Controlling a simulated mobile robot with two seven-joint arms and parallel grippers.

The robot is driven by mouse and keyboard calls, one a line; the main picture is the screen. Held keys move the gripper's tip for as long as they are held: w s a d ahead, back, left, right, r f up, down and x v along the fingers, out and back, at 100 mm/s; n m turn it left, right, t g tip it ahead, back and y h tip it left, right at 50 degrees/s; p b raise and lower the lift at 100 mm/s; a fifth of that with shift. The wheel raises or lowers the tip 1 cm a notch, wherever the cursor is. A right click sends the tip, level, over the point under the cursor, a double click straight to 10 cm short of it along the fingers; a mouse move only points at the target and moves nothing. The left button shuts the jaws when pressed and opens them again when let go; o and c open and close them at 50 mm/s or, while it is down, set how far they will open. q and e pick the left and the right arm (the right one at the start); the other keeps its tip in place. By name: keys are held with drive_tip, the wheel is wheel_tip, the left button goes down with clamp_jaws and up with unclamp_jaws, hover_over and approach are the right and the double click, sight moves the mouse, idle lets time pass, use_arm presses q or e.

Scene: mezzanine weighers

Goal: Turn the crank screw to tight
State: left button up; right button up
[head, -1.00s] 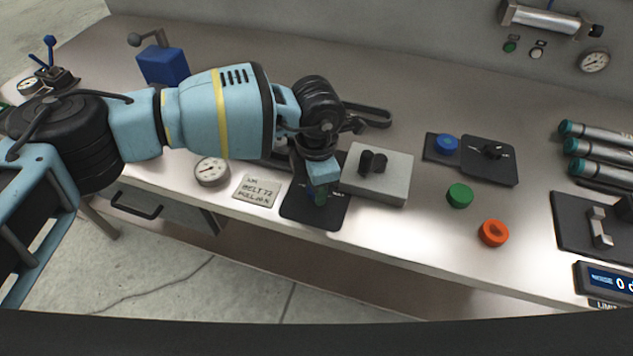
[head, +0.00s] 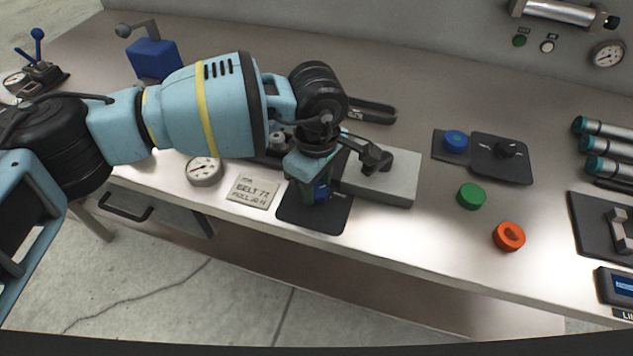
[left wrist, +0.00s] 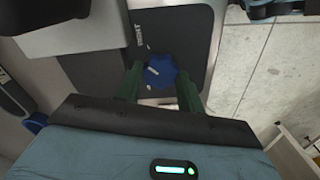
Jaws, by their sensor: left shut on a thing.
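The crank screw appears to be the blue lobed knob (left wrist: 161,72) with a white pointer mark, on a black plate (left wrist: 183,32). White lettering that looks like "TIGHT" and small marks sit beside it in the left wrist view. The pointer lies toward the lettering side; whether it meets a mark I cannot tell. My left gripper (left wrist: 158,86) is shut on the knob, one green finger on each side. In the head view, my left gripper (head: 318,192) points down over the black plate (head: 313,217) and mostly hides the knob. My right gripper is not in view.
A grey block (head: 392,178) stands right beside my left gripper. A gauge (head: 204,170) and a label card (head: 252,191) lie to the left. Right are a black dial plate (head: 503,163), blue (head: 454,141), green (head: 471,196) and orange (head: 509,236) round pieces.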

sight(317, 189)
use_arm(q)
drive_tip(key=shift+m+b, duration=0.65)
drive_tip(key=shift+m, duration=0.95)
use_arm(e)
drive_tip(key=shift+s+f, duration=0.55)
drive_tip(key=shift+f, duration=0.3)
use_arm(q)
drive_tip(key=shift+r, duration=0.1)
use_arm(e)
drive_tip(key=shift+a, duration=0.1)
use_arm(q)
drive_tip(key=o, duration=1)
drive_tip(key=shift+r, duration=3.9)
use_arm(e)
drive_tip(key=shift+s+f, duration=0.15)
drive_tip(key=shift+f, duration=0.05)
use_arm(q)
drive_tip(key=shift+f, duration=0.1)
